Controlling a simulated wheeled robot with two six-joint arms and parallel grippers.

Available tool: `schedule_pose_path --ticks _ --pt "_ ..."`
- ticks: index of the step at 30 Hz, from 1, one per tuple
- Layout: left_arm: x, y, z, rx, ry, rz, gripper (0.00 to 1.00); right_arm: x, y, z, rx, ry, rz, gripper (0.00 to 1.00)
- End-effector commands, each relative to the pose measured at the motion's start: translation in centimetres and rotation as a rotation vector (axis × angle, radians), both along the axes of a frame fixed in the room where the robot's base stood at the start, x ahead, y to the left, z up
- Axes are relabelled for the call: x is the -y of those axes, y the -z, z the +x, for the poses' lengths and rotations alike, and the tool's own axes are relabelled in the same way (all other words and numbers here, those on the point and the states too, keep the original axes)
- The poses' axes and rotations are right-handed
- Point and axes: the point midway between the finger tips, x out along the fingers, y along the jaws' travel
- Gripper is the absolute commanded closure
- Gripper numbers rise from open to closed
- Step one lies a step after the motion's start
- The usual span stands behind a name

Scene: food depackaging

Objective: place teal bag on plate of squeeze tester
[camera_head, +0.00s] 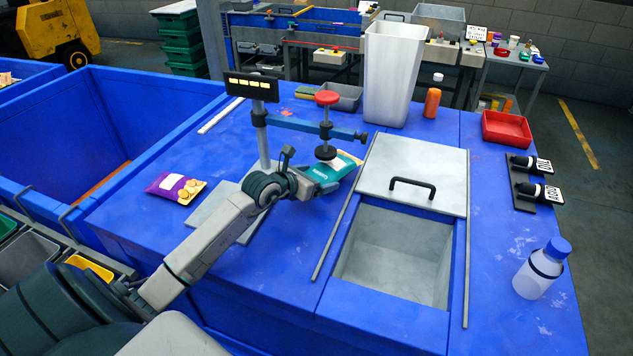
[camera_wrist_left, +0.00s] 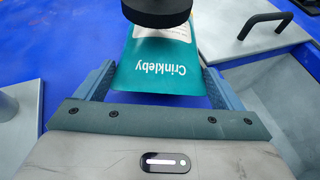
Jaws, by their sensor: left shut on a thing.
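The teal bag (camera_head: 343,165), with a cream far end, is between the fingers of my left gripper (camera_head: 318,182). In the left wrist view the bag (camera_wrist_left: 160,75) shows upside-down "Crinkleby" lettering, and the gripper (camera_wrist_left: 158,88) is shut on it from both sides. The squeeze tester has a post with a display (camera_head: 251,87), a red knob (camera_head: 327,97) and a dark round presser (camera_head: 325,152). The presser (camera_wrist_left: 157,8) hides part of the bag's far end. The tester's grey plate (camera_head: 203,212) is partly hidden by my arm. I cannot tell whether the bag touches anything below.
A purple snack bag (camera_head: 176,188) lies left of the tester. A metal bin with a handled lid (camera_head: 415,175) is on the right. A white tall container (camera_head: 392,75), orange bottle (camera_head: 432,100), red tray (camera_head: 507,129) and white bottle (camera_head: 540,270) stand beyond and right.

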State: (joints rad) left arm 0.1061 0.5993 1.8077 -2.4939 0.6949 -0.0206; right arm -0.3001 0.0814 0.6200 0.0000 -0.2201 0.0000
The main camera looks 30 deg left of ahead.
Motion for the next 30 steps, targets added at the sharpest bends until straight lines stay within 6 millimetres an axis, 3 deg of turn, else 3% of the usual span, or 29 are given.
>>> schedule_pose_path --ticks 9,15,26,30 --pt "4.5 -0.5 -7.0 0.003 0.005 0.003 0.41 -0.1 2.8 0.0 0.000 0.000 0.001 0.64" --pt "6.4 -1.0 -10.1 0.003 0.003 0.001 0.41 -0.2 3.7 0.0 0.000 0.001 0.002 0.64" --pt "7.5 -1.4 -11.6 0.001 0.004 -0.002 0.41 -0.3 4.0 0.0 0.000 0.001 0.003 0.64" --pt "9.3 -1.0 -11.9 -0.010 0.041 -0.008 0.41 -0.3 4.0 0.0 0.000 0.001 0.003 0.64"
